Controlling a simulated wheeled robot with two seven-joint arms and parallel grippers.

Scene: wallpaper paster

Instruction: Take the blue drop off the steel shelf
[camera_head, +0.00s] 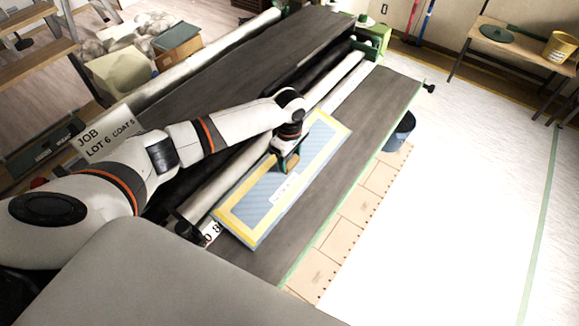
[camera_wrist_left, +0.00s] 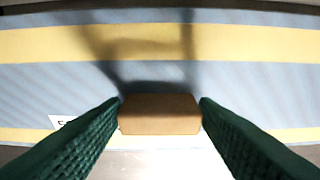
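The blue drop (camera_head: 250,212) is a flat, striped blue rectangle with a yellow border and a small white label. It lies on a long dark-grey shelf (camera_head: 385,100) in the head view. It fills much of the left wrist view (camera_wrist_left: 250,82). My left gripper (camera_head: 288,162) is over its middle. The green fingers (camera_wrist_left: 160,112) are on both sides of a tan block (camera_wrist_left: 160,114) and appear to touch it. The block also shows in the head view (camera_head: 293,161). Whether the block is fixed to the drop is not clear. My right gripper is not in view.
Long rollers (camera_head: 345,80) run along the drop's far side, with a second dark surface (camera_head: 230,75) beyond. White floor covering (camera_head: 450,200) lies clear at right. A bench with a yellow bucket (camera_head: 559,46) stands far right.

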